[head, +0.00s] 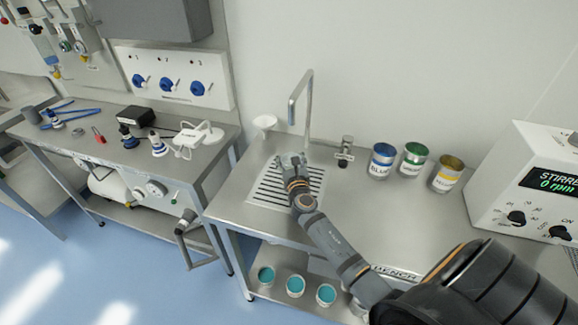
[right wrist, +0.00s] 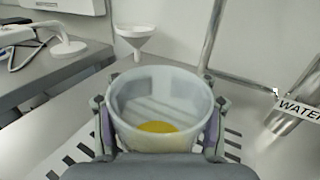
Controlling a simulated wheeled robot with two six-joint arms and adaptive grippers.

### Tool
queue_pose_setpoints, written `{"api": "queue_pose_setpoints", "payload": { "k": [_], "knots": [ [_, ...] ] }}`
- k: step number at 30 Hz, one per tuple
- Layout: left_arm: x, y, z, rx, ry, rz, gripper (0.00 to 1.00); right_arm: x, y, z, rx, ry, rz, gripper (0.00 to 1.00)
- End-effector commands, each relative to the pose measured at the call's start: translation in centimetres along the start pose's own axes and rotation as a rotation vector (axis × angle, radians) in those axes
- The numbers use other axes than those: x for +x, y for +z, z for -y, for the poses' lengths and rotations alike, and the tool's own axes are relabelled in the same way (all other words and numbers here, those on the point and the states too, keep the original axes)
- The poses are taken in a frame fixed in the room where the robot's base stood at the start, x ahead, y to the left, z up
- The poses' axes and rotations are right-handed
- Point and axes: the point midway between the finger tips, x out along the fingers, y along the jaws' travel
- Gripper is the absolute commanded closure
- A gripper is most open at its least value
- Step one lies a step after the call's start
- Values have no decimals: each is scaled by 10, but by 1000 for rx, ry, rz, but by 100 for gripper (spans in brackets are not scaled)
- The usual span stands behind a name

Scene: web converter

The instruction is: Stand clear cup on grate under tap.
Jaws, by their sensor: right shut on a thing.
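The clear cup (right wrist: 158,105) is between the fingers of my right gripper (right wrist: 158,125) in the right wrist view. It looks upright and translucent, with a yellow patch at its bottom. In the head view my right gripper (head: 292,165) is over the far part of the slotted grate (head: 265,192), and the cup is hard to make out there. Whether the cup touches the grate cannot be told. The tap (head: 308,95) is a bent metal pipe rising just behind the gripper. My left gripper is not in view.
A white funnel (head: 264,123) stands left of the tap. A valve labelled WATER (right wrist: 295,112) is to the right. Blue, green and yellow cans (head: 414,160) and a stirrer box (head: 530,190) stand further right. Teal-topped containers (head: 295,286) sit on the lower shelf.

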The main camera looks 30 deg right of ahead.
Motion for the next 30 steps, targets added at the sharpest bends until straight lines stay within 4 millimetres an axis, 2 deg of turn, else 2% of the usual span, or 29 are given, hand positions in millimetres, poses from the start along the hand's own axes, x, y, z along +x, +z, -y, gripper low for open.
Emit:
{"api": "queue_pose_setpoints", "payload": {
  "k": [3, 6, 18, 19, 27, 30],
  "knots": [
    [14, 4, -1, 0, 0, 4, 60, 4, -24, -2, -1, -1, -4, 92],
    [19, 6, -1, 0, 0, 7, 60, 4, -35, -2, -1, -1, -2, 92],
    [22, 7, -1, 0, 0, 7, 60, 4, -40, -2, 0, 0, -1, 92],
    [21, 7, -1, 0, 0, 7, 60, 4, -39, -2, 0, 0, -1, 54],
    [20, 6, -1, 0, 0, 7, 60, 4, -38, -2, 0, 0, -1, 19],
    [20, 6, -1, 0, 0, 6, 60, 4, -38, -2, 0, 0, -1, 19]
  ]
}}
